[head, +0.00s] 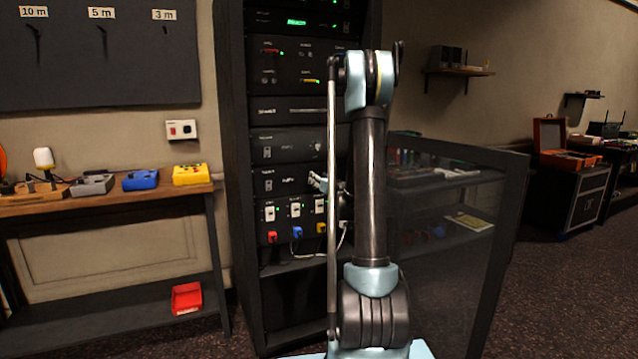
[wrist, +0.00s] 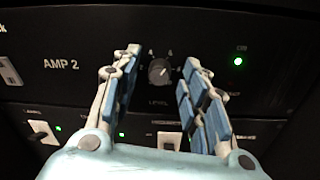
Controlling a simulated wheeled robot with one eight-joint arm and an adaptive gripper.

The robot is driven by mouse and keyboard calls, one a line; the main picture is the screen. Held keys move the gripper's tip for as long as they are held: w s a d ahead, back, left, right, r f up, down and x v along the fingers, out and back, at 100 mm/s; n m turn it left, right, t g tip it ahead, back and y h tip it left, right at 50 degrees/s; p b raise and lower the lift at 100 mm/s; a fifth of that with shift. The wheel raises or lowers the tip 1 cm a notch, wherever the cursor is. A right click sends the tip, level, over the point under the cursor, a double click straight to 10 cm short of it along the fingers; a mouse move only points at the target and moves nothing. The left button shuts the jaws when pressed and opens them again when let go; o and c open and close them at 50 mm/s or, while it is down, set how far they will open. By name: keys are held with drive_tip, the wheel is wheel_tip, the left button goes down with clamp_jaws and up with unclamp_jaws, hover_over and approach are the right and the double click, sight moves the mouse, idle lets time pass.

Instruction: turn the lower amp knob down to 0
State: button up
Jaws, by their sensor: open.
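The lower amp, marked AMP 2, fills the upper wrist view with its dark front panel (wrist: 90,85). Its grey round level knob (wrist: 158,71) sits above the word LEVEL, with small numbers around it. My gripper (wrist: 160,68) is open, with one blue-padded finger on each side of the knob in the picture. I cannot tell whether either finger touches it. In the head view my arm stands in front of the rack, and my gripper (head: 320,183) shows small beside it at the lower amp's height. The knob is hidden there.
A green light (wrist: 238,61) glows right of the knob. Below the amp is a panel with several switches, one a white switch (wrist: 43,131). In the head view, coloured plugs with cables hang under the rack (head: 228,150) switches. A workbench (head: 110,202) stands left.

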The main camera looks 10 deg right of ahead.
clamp_jaws()
drive_tip(key=shift+s+a+f+n+h, duration=0.1)
drive_tip(key=shift+n+h, duration=0.35)
drive_tip(key=shift+n, duration=8.2)
drive_tip(key=shift+f+n+h, duration=0.1)
drive_tip(key=shift+n+h, duration=0.35)
drive_tip(key=shift+n, duration=8.2)
